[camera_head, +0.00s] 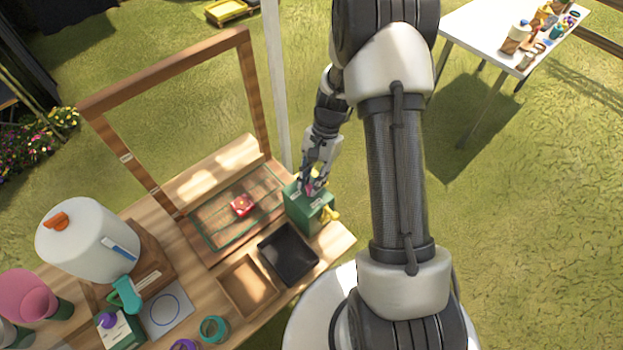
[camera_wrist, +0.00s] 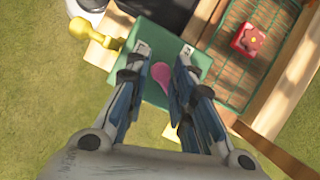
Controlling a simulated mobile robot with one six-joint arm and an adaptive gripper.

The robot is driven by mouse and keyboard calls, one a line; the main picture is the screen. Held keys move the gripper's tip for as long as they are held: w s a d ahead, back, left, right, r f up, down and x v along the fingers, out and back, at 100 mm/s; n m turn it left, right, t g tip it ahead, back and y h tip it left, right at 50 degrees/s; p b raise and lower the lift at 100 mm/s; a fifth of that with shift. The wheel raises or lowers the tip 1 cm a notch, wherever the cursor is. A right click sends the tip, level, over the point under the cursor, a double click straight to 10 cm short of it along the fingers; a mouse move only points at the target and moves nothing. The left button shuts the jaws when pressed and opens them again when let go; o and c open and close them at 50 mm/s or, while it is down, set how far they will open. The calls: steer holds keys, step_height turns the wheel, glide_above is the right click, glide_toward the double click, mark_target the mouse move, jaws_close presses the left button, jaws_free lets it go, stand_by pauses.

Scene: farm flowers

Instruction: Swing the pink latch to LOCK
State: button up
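The pink latch (camera_wrist: 161,76) lies on the top face of a green box (camera_wrist: 152,40) in the wrist view. In the head view the green box (camera_head: 308,212) stands at the right end of the wooden bench, and a bit of pink (camera_head: 309,189) shows under my gripper (camera_head: 313,181). In the wrist view my gripper (camera_wrist: 160,63) is open, one finger on each side of the latch, with gaps showing. Small pale patches sit by both fingertips; any lettering is unreadable. I cannot tell whether a finger touches the latch or box.
A yellow knob-like handle (camera_wrist: 92,33) sticks out from the box's side. A wooden frame with green mesh (camera_head: 207,243) holding a red flower block (camera_head: 242,205), a black tray (camera_head: 289,255) and a wooden tray (camera_head: 248,287) are close by. Open grass lies right of the bench.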

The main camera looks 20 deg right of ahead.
steer(key=shift+o, duration=1.4)
steer(key=shift+r, duration=0.1)
steer(key=v, duration=1.1)
steer(key=shift+d+r, duration=0.15)
steer(key=shift+r, duration=0.25)
steer(key=shift+w, duration=0.1)
